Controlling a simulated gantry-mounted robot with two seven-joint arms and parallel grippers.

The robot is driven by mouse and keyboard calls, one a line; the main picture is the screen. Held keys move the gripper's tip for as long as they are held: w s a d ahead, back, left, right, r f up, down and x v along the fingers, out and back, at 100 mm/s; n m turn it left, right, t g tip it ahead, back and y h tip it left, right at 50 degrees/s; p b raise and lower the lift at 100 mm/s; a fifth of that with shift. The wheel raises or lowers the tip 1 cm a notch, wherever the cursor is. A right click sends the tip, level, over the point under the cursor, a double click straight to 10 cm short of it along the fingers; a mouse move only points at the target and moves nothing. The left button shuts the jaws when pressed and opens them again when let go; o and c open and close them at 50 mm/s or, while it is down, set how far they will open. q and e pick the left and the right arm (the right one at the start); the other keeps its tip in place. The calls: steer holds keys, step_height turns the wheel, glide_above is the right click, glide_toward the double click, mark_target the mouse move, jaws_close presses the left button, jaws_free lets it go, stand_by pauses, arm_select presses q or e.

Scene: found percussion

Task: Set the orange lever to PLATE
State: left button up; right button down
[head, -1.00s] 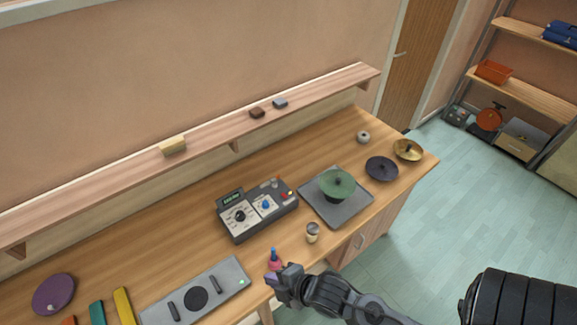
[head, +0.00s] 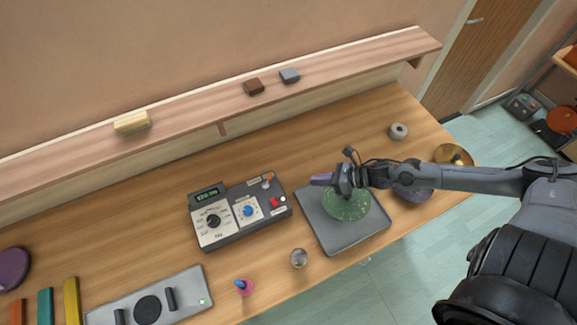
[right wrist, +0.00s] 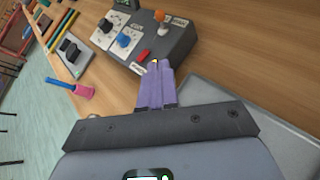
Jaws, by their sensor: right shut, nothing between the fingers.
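The orange lever (right wrist: 160,16) stands at the far right corner of a dark grey control box (head: 240,216). My right gripper (head: 314,181) has purple fingers, shut and empty. It reaches in from the right, over the grey tray, with its tips just right of the box. In the right wrist view the fingertips (right wrist: 157,66) point toward the box's near edge, apart from the lever. My left gripper is not in view.
The box also has a black dial (head: 213,221), a blue knob (head: 248,211) and a red switch (head: 274,202). A green bowl-like thing (head: 346,208) sits on the grey tray (head: 347,240), under my right gripper. A wooden shelf (head: 205,97) runs behind. Bare table lies behind the box.

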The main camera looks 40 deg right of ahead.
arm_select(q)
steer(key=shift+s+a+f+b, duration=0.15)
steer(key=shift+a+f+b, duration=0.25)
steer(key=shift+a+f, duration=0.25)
arm_select(e)
steer(key=shift+w+d+f+n, duration=0.15)
steer(key=shift+d+f+n, duration=0.05)
steer(key=shift+f+n, duration=0.2)
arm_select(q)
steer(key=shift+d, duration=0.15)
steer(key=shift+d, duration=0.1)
arm_select(e)
steer(key=shift+w, duration=0.1)
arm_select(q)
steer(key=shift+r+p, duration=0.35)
arm_select(e)
steer(key=w+r+x, duration=0.1)
steer(key=r+x, duration=0.1)
steer(key=x, duration=1)
steer(key=shift+w+a, duration=0.25)
steer(key=shift+w, duration=0.15)
